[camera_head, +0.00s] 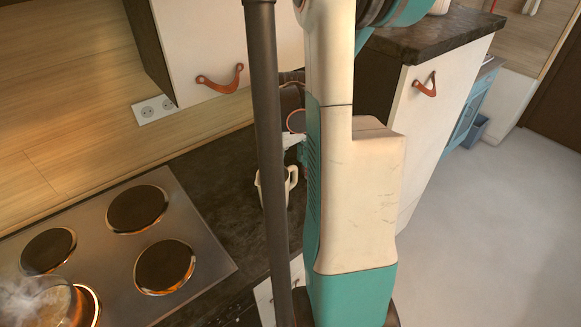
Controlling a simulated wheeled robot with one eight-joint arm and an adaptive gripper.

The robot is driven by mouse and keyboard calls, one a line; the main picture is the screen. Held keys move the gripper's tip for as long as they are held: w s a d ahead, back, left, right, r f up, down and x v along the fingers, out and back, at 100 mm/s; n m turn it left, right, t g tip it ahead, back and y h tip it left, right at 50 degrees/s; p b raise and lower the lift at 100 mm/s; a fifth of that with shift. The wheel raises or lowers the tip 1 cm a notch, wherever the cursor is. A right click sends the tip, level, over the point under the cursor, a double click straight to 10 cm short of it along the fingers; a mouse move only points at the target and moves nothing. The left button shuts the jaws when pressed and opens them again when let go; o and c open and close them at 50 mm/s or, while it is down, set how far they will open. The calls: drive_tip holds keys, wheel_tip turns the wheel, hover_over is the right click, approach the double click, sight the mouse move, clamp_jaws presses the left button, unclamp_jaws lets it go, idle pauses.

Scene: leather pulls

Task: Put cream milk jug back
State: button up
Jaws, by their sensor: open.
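The cream milk jug (291,183) stands on the dark countertop (222,193), right of the hob. Its handle side shows, but a dark vertical post hides part of its body. My gripper (293,140) is just above the jug, open and largely hidden behind the post and my arm. I cannot tell whether its fingers touch the jug.
A hob (190,215) with several burners lies at left; a steaming pan (42,303) sits on a glowing burner at its lower left. A white cupboard (222,45) with a leather pull hangs above. Open floor (500,235) lies at right.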

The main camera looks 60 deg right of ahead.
wheel_tip(320, 180, up, 10)
drive_tip(key=p, duration=0.2)
idle(0.6)
